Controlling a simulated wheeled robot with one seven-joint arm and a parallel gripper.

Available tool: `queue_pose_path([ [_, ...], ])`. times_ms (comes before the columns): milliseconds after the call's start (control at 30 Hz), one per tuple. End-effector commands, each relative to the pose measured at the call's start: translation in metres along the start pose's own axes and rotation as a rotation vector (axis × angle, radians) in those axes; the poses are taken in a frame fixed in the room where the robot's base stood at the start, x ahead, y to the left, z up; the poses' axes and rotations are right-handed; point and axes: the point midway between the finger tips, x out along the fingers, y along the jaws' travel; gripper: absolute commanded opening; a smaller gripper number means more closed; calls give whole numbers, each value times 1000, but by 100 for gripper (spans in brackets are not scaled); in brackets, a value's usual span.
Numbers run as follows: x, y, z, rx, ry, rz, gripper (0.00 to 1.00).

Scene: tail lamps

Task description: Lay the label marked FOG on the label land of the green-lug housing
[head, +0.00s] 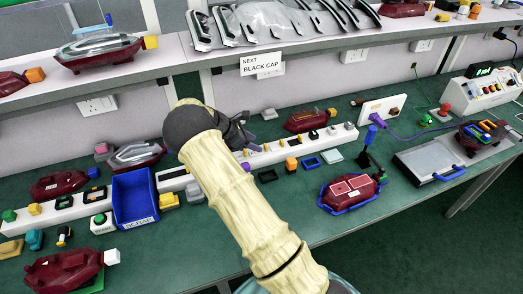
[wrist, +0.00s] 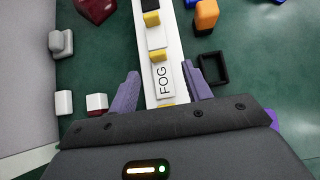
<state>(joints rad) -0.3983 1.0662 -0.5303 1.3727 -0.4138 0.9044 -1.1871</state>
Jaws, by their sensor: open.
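The FOG label (wrist: 163,80) is a white tag with black letters, lying on a narrow white rail (wrist: 146,55) in the wrist view. A yellow and black block sits at its far end. My gripper (wrist: 161,88) is open, with one purple finger on each side of the rail and the label between them, not gripped. In the head view my gripper (head: 239,134) is over the back rail, partly hidden by my arm. A dark red housing (head: 350,188) with pale outlined patches sits in a blue cradle.
The rail (head: 285,150) holds several small blocks. A blue SCRAP bin (head: 134,198) stands left of my arm. Loose orange and black pieces lie right of the rail. A grey hinged plate (head: 428,160) is at the right. Green bench top is clear before the cradle.

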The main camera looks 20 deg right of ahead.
Motion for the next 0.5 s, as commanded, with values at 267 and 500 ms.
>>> queue_pose_path([
  [267, 26, 2, 6, 0, -2, -4, 49],
  [500, 51, 3, 5, 0, 0, 0, 49],
])
